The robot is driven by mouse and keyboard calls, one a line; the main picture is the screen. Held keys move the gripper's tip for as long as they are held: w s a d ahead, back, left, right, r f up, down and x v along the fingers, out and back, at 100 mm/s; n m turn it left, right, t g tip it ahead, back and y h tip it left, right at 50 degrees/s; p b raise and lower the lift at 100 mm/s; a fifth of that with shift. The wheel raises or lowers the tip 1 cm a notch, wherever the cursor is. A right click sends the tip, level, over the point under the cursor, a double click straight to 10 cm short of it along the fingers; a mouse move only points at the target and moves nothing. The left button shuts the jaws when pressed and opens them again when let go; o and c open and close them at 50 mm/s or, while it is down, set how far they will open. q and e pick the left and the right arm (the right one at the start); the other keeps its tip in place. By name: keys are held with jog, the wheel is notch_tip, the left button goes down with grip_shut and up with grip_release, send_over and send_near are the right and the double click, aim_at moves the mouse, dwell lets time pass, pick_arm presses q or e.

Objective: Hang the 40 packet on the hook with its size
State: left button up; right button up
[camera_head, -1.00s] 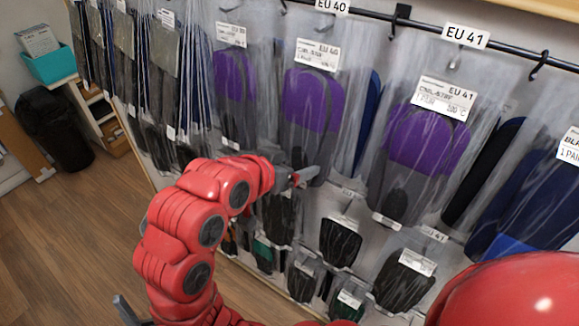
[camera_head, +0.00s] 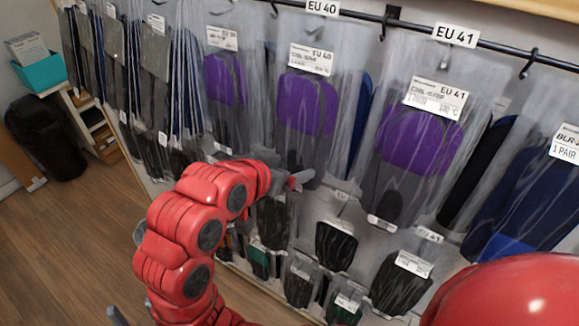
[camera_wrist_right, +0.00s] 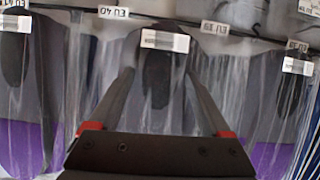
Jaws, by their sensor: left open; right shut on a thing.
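The 40 packet (camera_head: 307,95), clear with a purple and grey insole and an EU 40 label, hangs upright below the EU 40 tag (camera_head: 322,7). Its top is at the rail; I cannot tell whether its hole is on the hook. My right gripper (camera_head: 297,181) is at its lower end and shut on it. In the right wrist view the fingers stand on both sides of the packet's dark lower part (camera_wrist_right: 157,85), above which its white bottom label shows upside down. My left gripper (camera_head: 117,316) shows only as a grey fingertip at the bottom left; it is open.
The 41 packet (camera_head: 415,140) hangs to the right and the 39 packet (camera_head: 223,80) to the left, both close. Smaller dark packets (camera_head: 336,243) hang in a row below. A black bin (camera_head: 45,135) and a turquoise box (camera_head: 40,72) stand at the far left.

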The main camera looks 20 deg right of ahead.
jog(key=shift+f, duration=0.1)
jog(key=o, duration=1.4)
jog(key=shift+s+a+b, duration=0.15)
jog(key=shift+a+b, duration=0.15)
jog(key=shift+b, duration=0.05)
jog(key=b+v, duration=0.3)
jog(key=v, duration=1.4)
jog(key=shift+b, duration=0.3)
